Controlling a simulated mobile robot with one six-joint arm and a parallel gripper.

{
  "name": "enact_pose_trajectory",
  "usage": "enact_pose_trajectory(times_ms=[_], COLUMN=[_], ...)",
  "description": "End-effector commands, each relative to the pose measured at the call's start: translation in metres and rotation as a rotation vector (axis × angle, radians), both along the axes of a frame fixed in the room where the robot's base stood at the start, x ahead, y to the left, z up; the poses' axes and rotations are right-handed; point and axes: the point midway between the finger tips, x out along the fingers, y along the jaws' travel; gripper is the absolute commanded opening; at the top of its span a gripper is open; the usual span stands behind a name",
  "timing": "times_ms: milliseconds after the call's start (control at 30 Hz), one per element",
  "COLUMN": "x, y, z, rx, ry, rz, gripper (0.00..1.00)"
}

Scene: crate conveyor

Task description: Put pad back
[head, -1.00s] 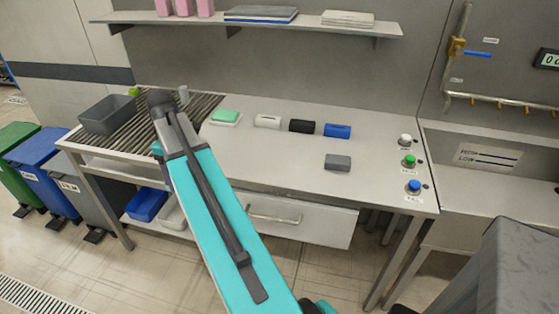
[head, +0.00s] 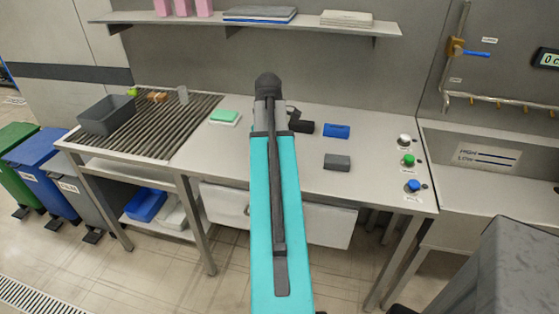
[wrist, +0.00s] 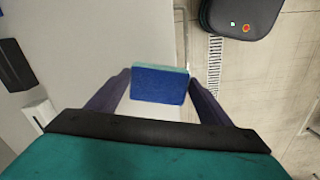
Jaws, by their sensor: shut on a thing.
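A blue pad (wrist: 159,86) with a teal edge is between my gripper's two fingers (wrist: 158,92) in the wrist view. My gripper is shut on it and holds it over the bench's front side. In the head view my arm covers the pad, and a small dark part that may be a finger shows right of the arm's end. A green pad (head: 225,116) lies on a white base at the left of the grey bench top (head: 345,185).
A black block (head: 303,128), a blue block (head: 337,131) and a grey block (head: 337,162) lie on the bench. A white block (wrist: 38,115) shows in the wrist view. A grey bin (head: 107,115) stands on the slatted rack (head: 160,135). Buttons (head: 408,160) line the right edge.

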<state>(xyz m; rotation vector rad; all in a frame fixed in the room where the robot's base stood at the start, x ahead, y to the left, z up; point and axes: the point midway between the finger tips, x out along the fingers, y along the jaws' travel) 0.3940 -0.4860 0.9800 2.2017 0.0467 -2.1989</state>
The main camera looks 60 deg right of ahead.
Motion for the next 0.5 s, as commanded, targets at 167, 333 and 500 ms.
enact_pose_trajectory(times_ms=[167, 333, 500], x=[-0.047, -0.09, -0.123], y=[-0.026, -0.045, -0.058], z=[0.002, 0.003, 0.005], rx=[-0.001, -0.001, -0.001], ry=[0.0, 0.0, 0.0], rz=[-0.048, -0.086, -0.114], gripper=[0.52, 0.52, 0.52])
